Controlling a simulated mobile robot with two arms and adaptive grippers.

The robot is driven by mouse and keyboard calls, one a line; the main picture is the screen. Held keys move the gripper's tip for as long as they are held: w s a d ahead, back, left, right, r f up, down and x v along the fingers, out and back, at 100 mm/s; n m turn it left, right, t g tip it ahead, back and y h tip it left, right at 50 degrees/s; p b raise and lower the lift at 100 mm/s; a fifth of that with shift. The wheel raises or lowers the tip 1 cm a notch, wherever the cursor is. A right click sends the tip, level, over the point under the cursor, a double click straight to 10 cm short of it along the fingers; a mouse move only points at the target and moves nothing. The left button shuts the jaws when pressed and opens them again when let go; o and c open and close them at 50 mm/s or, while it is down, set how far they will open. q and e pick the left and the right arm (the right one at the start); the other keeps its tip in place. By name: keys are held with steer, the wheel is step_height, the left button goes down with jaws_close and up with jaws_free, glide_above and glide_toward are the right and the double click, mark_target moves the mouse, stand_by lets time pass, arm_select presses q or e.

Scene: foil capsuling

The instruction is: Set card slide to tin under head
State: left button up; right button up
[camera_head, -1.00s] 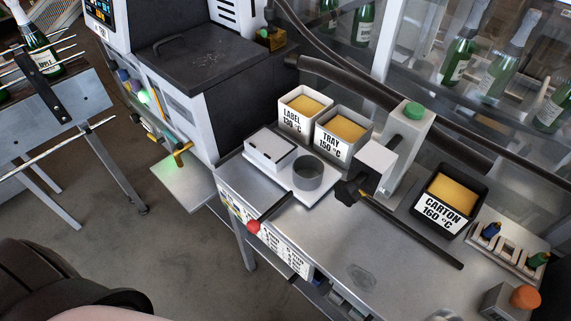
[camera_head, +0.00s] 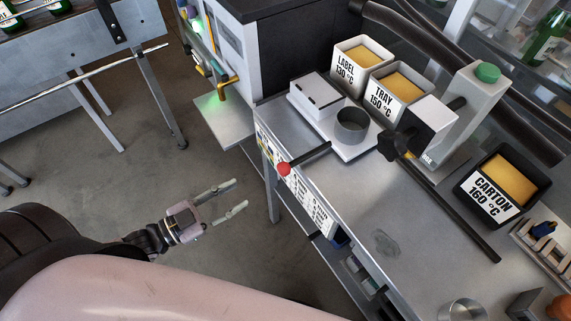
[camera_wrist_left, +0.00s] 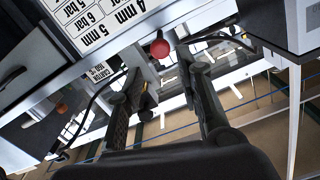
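The white slide plate (camera_head: 365,152) carries a white card box (camera_head: 316,95) and a round grey tin (camera_head: 352,125) side by side. Its black rod with a red knob (camera_head: 284,169) sticks out over the bench's front edge. The head (camera_head: 426,118), a white block with a black knob, sits on a column to the right of the tin. The tin appears left of the head, not directly beneath it. My left gripper (camera_head: 240,194) is open and empty, left of the red knob and apart from it. In the left wrist view the red knob (camera_wrist_left: 160,48) shows beyond the open fingers. My right gripper is out of view.
Wax pots marked LABEL (camera_head: 350,83), TRAY (camera_head: 386,102) and CARTON (camera_head: 492,198) stand on the bench (camera_head: 365,205). A black bar (camera_head: 455,215) lies across the bench. A side shelf (camera_head: 222,122) and open floor are left of the bench.

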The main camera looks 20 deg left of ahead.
arm_select(q)
steer(key=r, duration=0.1)
steer(key=p, duration=0.2)
glide_toward(296, 161)
steer(key=x, duration=1)
steer(key=shift+w+f, duration=0.1)
steer(key=shift+f, duration=0.25)
steer(key=shift+c, duration=0.2)
jaws_close()
